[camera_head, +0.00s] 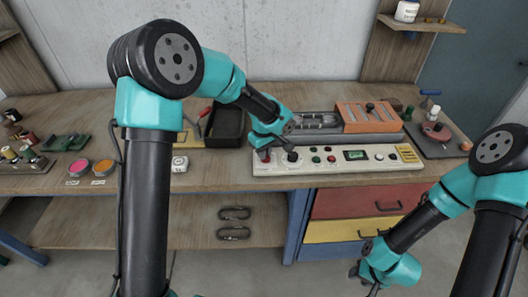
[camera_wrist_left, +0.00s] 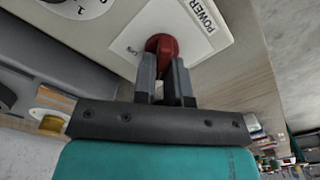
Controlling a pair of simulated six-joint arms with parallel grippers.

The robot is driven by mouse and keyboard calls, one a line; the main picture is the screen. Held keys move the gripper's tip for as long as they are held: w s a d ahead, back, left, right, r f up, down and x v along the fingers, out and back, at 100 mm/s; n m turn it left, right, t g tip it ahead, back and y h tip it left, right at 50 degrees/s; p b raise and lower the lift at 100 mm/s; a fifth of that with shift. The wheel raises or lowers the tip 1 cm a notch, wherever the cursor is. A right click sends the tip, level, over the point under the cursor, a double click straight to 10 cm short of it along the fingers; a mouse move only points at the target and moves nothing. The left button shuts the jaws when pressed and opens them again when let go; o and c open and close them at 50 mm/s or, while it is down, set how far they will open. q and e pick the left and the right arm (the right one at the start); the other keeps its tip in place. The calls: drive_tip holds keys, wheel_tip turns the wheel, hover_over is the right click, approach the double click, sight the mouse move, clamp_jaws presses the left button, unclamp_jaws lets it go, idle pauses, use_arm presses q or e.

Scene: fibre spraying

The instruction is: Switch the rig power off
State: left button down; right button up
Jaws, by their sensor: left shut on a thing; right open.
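A white control panel (camera_head: 335,169) runs along the front edge of the workbench, with knobs, buttons and a small green display. In the left wrist view, a red power knob (camera_wrist_left: 161,44) sits on a white plate (camera_wrist_left: 198,31) marked POWER. My left gripper (camera_wrist_left: 165,75) is shut on this red knob, with one finger on each side. In the head view my left gripper (camera_head: 266,150) is at the panel's left end and mostly covers the knob. The knob's exact setting is hard to read. My right gripper (camera_head: 359,272) hangs low at the right, away from the panel, open and empty.
A black tray (camera_head: 229,127) stands left of the panel. Behind the panel are a grey rig and an orange block (camera_head: 369,116). Pink (camera_head: 79,167) and orange discs and a white timer-like block (camera_head: 180,164) lie at the left. Red and yellow drawers (camera_head: 350,202) are below.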

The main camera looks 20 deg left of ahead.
use_arm(q)
drive_tip(key=c, duration=1.2)
unclamp_jaws()
drive_tip(key=shift+o, duration=0.2)
drive_tip(key=shift+r, duration=0.1)
wheel_tip(320, 180, up, 17)
drive_tip(key=shift+r, duration=0.15)
